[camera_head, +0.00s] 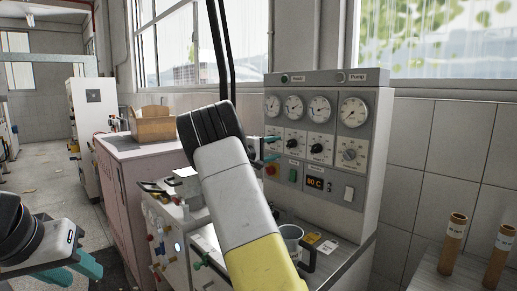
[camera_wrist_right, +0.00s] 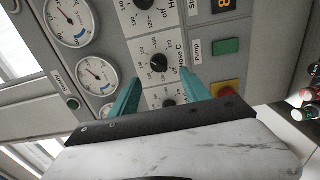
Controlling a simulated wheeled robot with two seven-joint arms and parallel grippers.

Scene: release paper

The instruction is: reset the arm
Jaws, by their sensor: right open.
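My right arm (camera_head: 235,190) reaches up across the middle of the head view, in front of a grey control panel (camera_head: 375,125). My right gripper (camera_head: 268,148) is partly hidden behind that arm, with teal fingertips showing by the panel's left side. In the right wrist view, my right gripper (camera_wrist_right: 162,83) is open and empty. Its two teal fingers point at the panel face (camera_wrist_right: 190,20), around a black knob (camera_wrist_right: 159,63); I cannot tell whether they touch it. My left gripper (camera_head: 84,266) is at the lower left, partly cut off, with teal fingers over the floor.
The panel has several gauges (camera_head: 353,112), knobs and a small display (camera_head: 314,183). A clear beaker (camera_head: 291,236) stands on the worktop below. Two brown tubes (camera_head: 453,240) stand at the right. A cardboard box (camera_head: 152,125) sits on a pink cabinet (camera_head: 117,192). Floor is open at far left.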

